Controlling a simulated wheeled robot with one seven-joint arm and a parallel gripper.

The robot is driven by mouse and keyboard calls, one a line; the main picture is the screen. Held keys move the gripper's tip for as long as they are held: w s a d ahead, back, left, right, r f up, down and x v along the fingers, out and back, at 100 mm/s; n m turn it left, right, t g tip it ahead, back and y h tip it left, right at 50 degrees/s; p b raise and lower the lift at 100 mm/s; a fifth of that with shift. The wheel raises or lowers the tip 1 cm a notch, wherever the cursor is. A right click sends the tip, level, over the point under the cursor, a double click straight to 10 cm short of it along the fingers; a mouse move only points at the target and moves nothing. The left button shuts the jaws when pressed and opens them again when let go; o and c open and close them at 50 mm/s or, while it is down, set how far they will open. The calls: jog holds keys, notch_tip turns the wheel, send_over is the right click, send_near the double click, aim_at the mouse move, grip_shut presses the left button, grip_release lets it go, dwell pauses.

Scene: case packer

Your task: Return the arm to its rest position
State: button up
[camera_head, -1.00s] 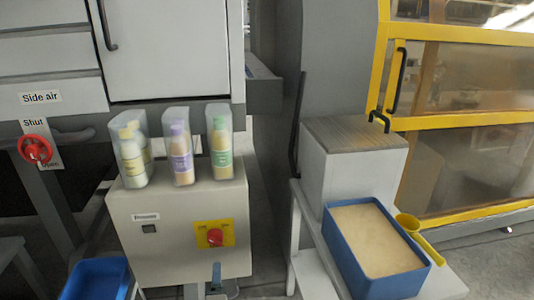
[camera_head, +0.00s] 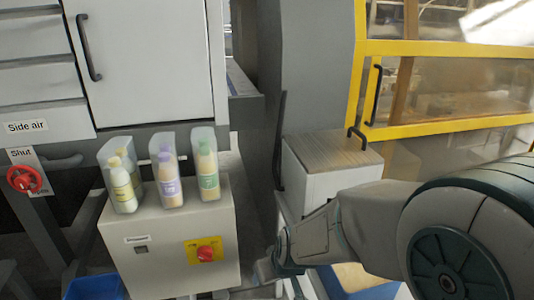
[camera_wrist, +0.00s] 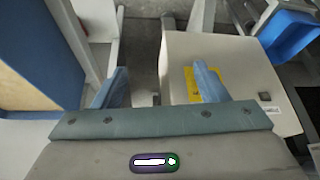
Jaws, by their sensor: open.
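My arm (camera_head: 360,225) reaches in from the right in the head view, bent downward at the wrist. My gripper (camera_wrist: 160,84) shows in the wrist view with its two blue fingers wide apart and nothing between them. In the head view my gripper (camera_head: 264,272) is low in the middle, in front of and to the right of the beige control box (camera_head: 165,240). The wrist view shows bare floor between the fingers, with the beige box (camera_wrist: 240,60) behind the right finger.
Three bottles in clear sleeves (camera_head: 123,185) stand on the beige box, which has a red knob (camera_head: 205,254). A blue bin (camera_head: 95,287) is at lower left. A blue tray (camera_wrist: 40,50) with tan contents is left in the wrist view.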

jog(key=s+d+r+m+g+h+p, duration=0.1)
jog(key=s+d+r+m+p, duration=0.3)
jog(key=s+d+r, duration=0.7)
notch_tip(320, 180, up, 4)
jog(key=shift+s+d+f+m+g+h, duration=0.1)
jog(key=shift+s+d+m+g+h, duration=0.5)
jog(key=shift+d, duration=0.6)
jog(key=shift+w, duration=0.3)
